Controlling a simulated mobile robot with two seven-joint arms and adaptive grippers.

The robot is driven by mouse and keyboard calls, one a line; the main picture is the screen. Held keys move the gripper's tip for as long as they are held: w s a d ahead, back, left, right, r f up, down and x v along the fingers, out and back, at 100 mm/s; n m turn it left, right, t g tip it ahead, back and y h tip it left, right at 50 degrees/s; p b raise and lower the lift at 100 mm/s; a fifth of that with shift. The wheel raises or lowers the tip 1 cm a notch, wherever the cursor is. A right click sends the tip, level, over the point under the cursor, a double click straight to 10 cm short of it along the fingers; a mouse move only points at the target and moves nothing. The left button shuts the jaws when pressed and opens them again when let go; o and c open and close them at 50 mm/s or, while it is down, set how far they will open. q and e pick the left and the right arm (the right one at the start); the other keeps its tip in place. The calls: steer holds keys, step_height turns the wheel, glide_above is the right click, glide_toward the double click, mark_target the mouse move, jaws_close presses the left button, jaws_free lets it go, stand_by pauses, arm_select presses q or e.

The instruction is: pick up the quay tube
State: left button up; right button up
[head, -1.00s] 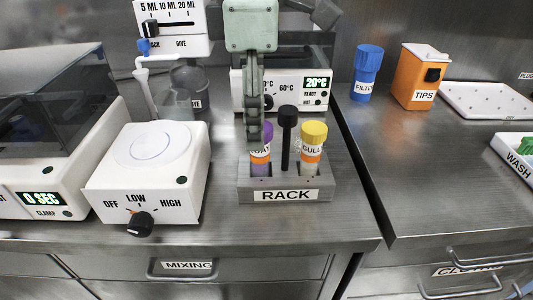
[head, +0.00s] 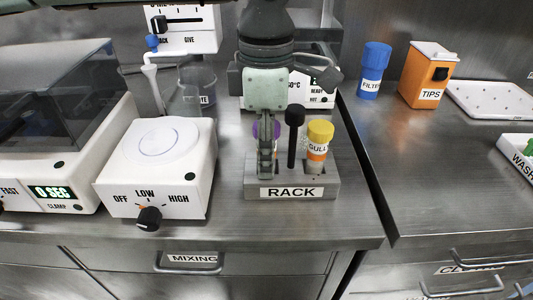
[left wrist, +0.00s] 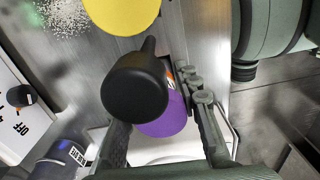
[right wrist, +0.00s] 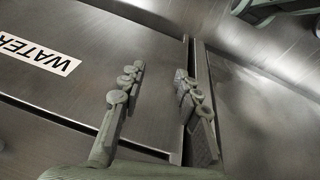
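The quay tube, with a purple cap (head: 276,130), stands in the left hole of the grey rack (head: 250,191); its label is mostly hidden behind my left gripper (head: 266,174). That gripper points down at the tube, its fingers seen edge-on in the head view. In the left wrist view the purple cap (left wrist: 165,118) lies between the spread fingers, close to the right one. The black knob of the rack's post (left wrist: 136,86) covers part of the cap there. My right gripper (right wrist: 158,84) is open and empty, away from the rack.
The yellow-capped gull tube (head: 319,145) stands in the rack's right hole, beyond the black post (head: 293,140). A mixer (head: 156,170) stands left of the rack. A heater box (head: 320,98) is behind. A drawer front labelled WATER (right wrist: 75,95) lies near my right gripper.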

arm_select(q)
jaws_close()
steer(key=shift+r, duration=0.15)
